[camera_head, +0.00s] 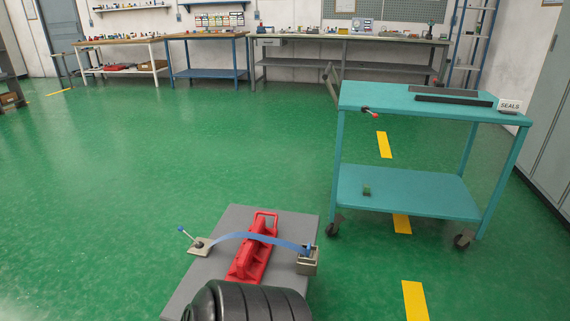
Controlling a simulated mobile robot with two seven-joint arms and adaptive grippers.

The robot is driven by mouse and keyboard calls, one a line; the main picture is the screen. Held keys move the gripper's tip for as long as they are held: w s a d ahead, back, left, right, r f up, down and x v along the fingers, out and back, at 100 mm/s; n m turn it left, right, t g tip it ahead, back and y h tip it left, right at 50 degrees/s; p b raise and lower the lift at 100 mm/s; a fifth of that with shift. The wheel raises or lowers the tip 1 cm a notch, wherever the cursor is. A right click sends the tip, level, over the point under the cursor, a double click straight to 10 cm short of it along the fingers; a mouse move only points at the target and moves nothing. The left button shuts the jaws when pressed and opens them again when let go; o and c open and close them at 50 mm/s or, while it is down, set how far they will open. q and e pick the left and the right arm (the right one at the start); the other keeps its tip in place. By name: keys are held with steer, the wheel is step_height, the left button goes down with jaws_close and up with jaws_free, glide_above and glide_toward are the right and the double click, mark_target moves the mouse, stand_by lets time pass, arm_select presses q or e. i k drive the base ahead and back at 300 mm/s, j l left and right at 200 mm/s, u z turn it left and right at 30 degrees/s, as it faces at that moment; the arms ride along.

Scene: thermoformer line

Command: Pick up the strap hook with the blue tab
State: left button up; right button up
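A blue strap (243,236) arches over a red handled block (254,249) on a low grey platform (239,218) at the bottom centre of the head view. The strap's right end meets a small metal bracket (308,265), with a blue piece (307,249) at its top. The left end meets a metal plate (199,247) with a lever that has a blue tip (182,229). I cannot tell which blue part is the hook's tab. Neither of my grippers is in view. A dark ribbed form hides the platform's near part.
A teal two-shelf cart (405,187) on casters stands to the right, with dark bars (453,101), a SEALS sign (509,106) and a red-tipped lever (370,112). Workbenches (342,40) line the back wall. The green floor (130,170) left of the platform is clear.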

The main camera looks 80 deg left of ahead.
mark_target(309, 253)
steer(key=i+u, duration=0.15)
steer(key=u, duration=0.35)
steer(key=i+u, duration=0.15)
steer(key=u, duration=0.35)
steer(key=i+l+u, duration=0.1)
steer(key=u, duration=0.4)
steer(key=i+l+u, duration=0.15)
steer(key=u, duration=0.3)
